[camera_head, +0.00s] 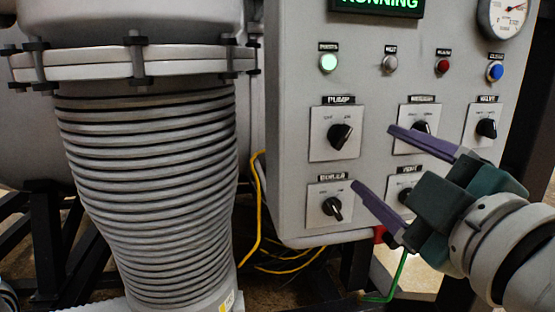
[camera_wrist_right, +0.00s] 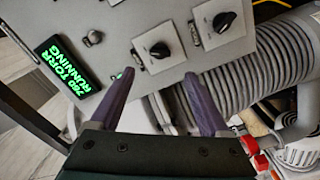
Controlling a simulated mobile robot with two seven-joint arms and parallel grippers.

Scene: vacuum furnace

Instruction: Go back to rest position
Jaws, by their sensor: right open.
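My right gripper (camera_head: 373,158) comes in from the lower right in the head view. Its two purple fingers are spread wide, with nothing between them. The fingers are in front of the grey control panel (camera_head: 290,110) and overlap its knobs in the picture; I cannot tell any contact. The right gripper (camera_wrist_right: 159,75) also shows open and empty in the wrist view, with the panel (camera_wrist_right: 125,30) beyond its fingertips. My left gripper is not in view.
The panel carries several black knobs, including the pump knob (camera_head: 340,136) and boiler knob (camera_head: 332,208). The green light (camera_head: 328,62) is lit and the display (camera_head: 378,5) reads RUNNING. A ribbed grey bellows (camera_head: 150,190) stands left of the panel, with yellow cables (camera_head: 257,215) between them.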

